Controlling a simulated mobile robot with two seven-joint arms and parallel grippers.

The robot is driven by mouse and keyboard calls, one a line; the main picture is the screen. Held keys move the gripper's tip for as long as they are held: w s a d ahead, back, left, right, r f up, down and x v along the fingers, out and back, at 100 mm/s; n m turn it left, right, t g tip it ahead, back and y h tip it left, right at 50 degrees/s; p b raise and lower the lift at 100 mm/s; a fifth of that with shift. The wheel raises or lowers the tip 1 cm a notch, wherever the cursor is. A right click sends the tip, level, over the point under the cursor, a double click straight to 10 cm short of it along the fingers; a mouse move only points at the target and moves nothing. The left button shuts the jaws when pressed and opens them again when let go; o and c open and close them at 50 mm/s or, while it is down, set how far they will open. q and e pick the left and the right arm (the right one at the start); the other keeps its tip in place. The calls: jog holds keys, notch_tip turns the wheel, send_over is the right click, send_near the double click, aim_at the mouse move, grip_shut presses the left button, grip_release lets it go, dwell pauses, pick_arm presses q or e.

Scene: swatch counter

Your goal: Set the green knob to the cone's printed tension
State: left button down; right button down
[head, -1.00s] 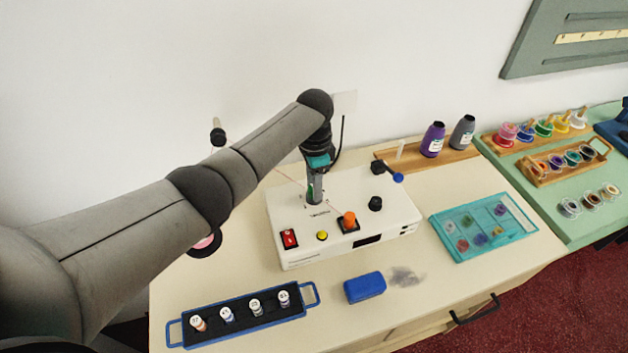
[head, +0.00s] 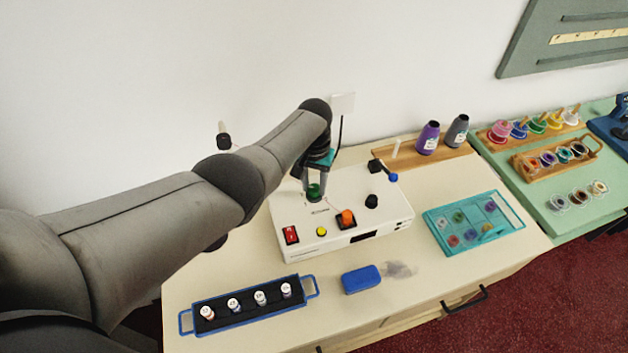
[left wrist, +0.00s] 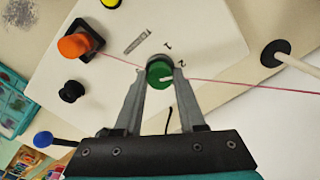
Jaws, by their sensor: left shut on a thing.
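The green knob (left wrist: 160,72) sits on the white machine (head: 276,222); it also shows in the head view (head: 314,190). My left gripper (left wrist: 160,80) is shut on the knob, with a finger on each side. A white pointer mark shows on the knob, and printed digits 1 and 2 stand beside it in the left wrist view. A purple cone (head: 428,138) and a grey cone (head: 456,132) stand upright on a wooden rack; their labels are too small to read. My right gripper is not in view.
The machine also has an orange knob (head: 347,217), a black knob (head: 371,201), a yellow button (head: 321,231) and a red switch (head: 291,235). A thread crosses close to the green knob. In front lie a blue-rimmed tray (head: 184,322), a blue block (head: 361,280) and a teal case (head: 427,219).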

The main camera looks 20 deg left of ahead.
aim_at(314, 187)
pick_arm(q)
jog(key=n+p, duration=0.1)
jog(key=n, duration=0.4)
jog(key=shift+w+d+r, duration=0.1)
jog(key=n, duration=0.6)
jog(key=shift+n, duration=0.4)
jog(key=c, duration=0.5)
grip_release()
jog(key=shift+r+p, duration=0.6)
jog(key=shift+p, duration=0.05)
notch_tip(314, 187, up, 5)
jog(key=p, duration=0.3)
jog(key=shift+f, duration=0.2)
notch_tip(314, 187, up, 9)
jog(key=shift+r, duration=0.2)
